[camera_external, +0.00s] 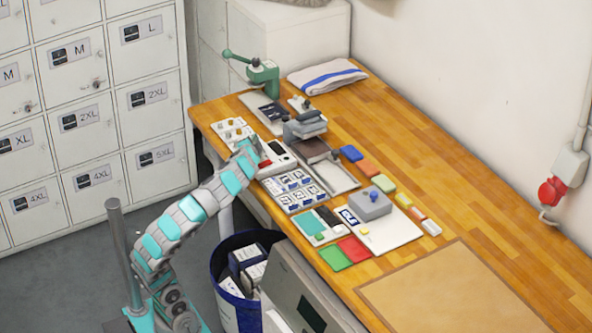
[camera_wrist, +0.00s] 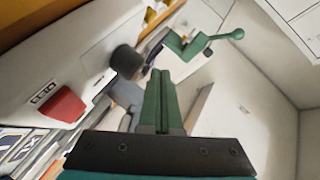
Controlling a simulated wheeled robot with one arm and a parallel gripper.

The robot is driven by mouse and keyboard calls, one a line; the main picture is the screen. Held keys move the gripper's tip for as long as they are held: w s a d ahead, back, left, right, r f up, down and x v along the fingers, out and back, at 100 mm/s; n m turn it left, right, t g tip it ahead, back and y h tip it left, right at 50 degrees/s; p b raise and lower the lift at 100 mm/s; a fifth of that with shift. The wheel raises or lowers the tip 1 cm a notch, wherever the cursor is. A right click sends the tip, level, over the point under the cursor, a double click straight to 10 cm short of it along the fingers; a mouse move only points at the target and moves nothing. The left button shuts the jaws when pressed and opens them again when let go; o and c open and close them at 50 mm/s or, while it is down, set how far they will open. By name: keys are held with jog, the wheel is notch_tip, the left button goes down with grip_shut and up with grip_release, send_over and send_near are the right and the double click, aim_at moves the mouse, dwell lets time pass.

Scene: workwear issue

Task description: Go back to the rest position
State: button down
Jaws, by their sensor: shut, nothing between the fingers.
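My gripper (camera_external: 261,152) is at the left edge of the wooden table (camera_external: 440,185), at the end of my teal and grey arm. It is close to a white device with a red part (camera_external: 265,164); I cannot tell whether they touch. In the wrist view my two green fingers (camera_wrist: 160,75) lie against each other with nothing between them. There the white device's red part (camera_wrist: 62,105) shows at the left, apart from the fingers. The green hand press (camera_wrist: 190,45) shows beyond the fingertips.
The green press (camera_external: 264,72) and a folded towel (camera_external: 326,77) are at the table's far end. A tray of labelled pieces (camera_external: 293,190) and several coloured blocks lie along the table. A blue bin (camera_external: 221,262) stands below its left edge. Lockers (camera_external: 95,100) are at the left.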

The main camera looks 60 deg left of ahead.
jog(key=s+a+f+n+g+h, duration=0.1)
jog(key=s+a+f+n+g, duration=0.45)
jog(key=s+a+f, duration=0.8)
jog(key=s+d+f+m+g+h+p, duration=0.1)
jog(key=s+d+f+h, duration=0.2)
jog(key=d+f, duration=0.45)
jog(key=s+d+f+m+g+h, duration=0.1)
jog(key=s+d+f+h, duration=0.3)
jog(key=f, duration=0.6)
jog(key=s+d+f+m+g+h, duration=0.1)
jog(key=s+d+f+h, duration=0.1)
jog(key=d, duration=0.6)
jog(key=s+d+f+m+g+h, duration=0.1)
jog(key=s+d+f+g+h, duration=0.1)
jog(key=s+d+f, duration=0.3)
jog(key=d+f+p, duration=0.1)
jog(key=d+f, duration=0.1)
jog(key=d, duration=0.1)
jog(key=shift+f, duration=0.1)
